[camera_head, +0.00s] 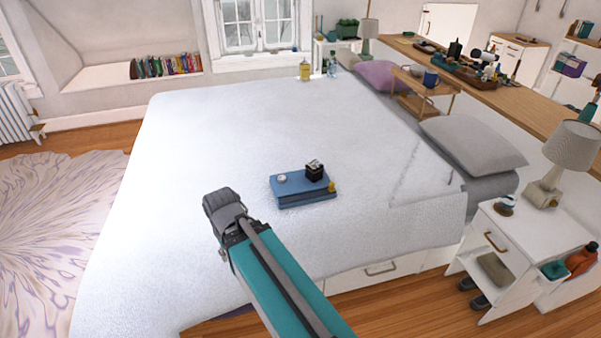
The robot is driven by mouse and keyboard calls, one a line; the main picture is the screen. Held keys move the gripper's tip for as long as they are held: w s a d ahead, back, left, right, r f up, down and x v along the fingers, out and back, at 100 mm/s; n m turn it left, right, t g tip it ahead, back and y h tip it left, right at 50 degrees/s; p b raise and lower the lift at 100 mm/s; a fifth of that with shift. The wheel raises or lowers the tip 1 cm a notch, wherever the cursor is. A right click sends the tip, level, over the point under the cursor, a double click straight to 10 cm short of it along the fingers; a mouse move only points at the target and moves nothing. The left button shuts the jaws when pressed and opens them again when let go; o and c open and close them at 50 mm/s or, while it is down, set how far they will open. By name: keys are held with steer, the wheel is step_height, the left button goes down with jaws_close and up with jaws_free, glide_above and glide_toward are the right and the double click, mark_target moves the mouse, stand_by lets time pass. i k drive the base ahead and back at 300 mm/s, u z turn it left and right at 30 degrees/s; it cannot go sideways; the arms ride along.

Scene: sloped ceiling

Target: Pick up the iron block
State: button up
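A small dark block (314,172) with a lighter top sits on a blue book-like box (302,190) on the white bed; it looks like the iron block. A small white round item (282,178) and a small yellow item (331,186) are on or at the same blue box. My gripper (222,200) is over the bed, left of the blue box and apart from it. It is seen from behind and its fingertips are too unclear to tell whether it is open or shut.
The bed (220,130) is mostly bare around the box. A yellow bottle (304,70) stands at its far edge. A grey pillow (472,142) lies at the right. A white nightstand (510,232) with a lamp (568,150) stands at the right front.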

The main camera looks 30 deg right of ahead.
mark_target(314, 170)
steer(key=u, duration=0.85)
steer(key=k, duration=0.9)
steer(key=z, duration=1.35)
steer(key=i, duration=0.4)
steer(key=z, duration=0.2)
